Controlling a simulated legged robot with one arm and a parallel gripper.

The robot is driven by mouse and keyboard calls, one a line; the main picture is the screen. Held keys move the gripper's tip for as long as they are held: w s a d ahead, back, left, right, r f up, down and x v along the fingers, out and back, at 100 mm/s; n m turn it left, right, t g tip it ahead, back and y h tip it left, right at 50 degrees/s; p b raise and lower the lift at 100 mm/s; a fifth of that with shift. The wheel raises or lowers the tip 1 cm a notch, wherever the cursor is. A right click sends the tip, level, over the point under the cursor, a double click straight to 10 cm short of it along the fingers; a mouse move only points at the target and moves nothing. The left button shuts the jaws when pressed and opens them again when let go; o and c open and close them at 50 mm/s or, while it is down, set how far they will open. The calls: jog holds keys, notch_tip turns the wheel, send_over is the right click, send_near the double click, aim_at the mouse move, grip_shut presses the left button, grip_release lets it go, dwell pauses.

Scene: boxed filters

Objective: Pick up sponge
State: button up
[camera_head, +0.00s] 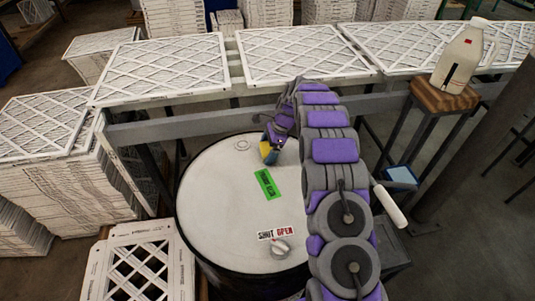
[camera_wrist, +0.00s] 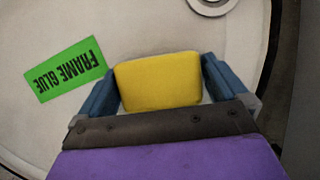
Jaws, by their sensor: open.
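The yellow sponge (camera_wrist: 157,82) lies between the two blue fingers of my gripper (camera_wrist: 161,62) in the wrist view. The fingers stand apart on its left and right sides. A narrow gap seems to show on each side, so I cannot see firm contact. In the head view my gripper (camera_head: 271,149) is low over the white drum lid (camera_head: 215,190), just behind the green "FRAME GLUE" label (camera_head: 265,184). Only a little yellow of the sponge shows there. The label also shows left of the gripper in the wrist view (camera_wrist: 70,69).
A round knob (camera_head: 280,248) sits by a "SHUT OPEN" label on the lid. A rail with framed filters (camera_head: 165,68) runs behind the drum. A white jug (camera_head: 462,55) stands on a wooden stool (camera_head: 440,98) at right. Stacked filters (camera_head: 50,180) stand left.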

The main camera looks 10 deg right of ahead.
aim_at(264, 148)
jog(key=c, duration=0.7)
jog(key=shift+c, duration=0.2)
jog(key=shift+r, duration=0.15)
notch_tip(264, 148, up, 3)
jog(key=shift+r+p, duration=0.2)
jog(key=shift+p, duration=0.6)
jog(key=shift+s+r+p, duration=0.25)
jog(key=shift+s+p, duration=0.2)
jog(key=shift+s, duration=2.25)
jog(key=shift+s+r+p, duration=0.2)
jog(key=shift+s+p, duration=0.3)
jog(key=shift+s, duration=2.15)
jog(key=shift+s+r+p, duration=0.25)
jog(key=shift+s+p, duration=0.2)
jog(key=shift+s, duration=2.25)
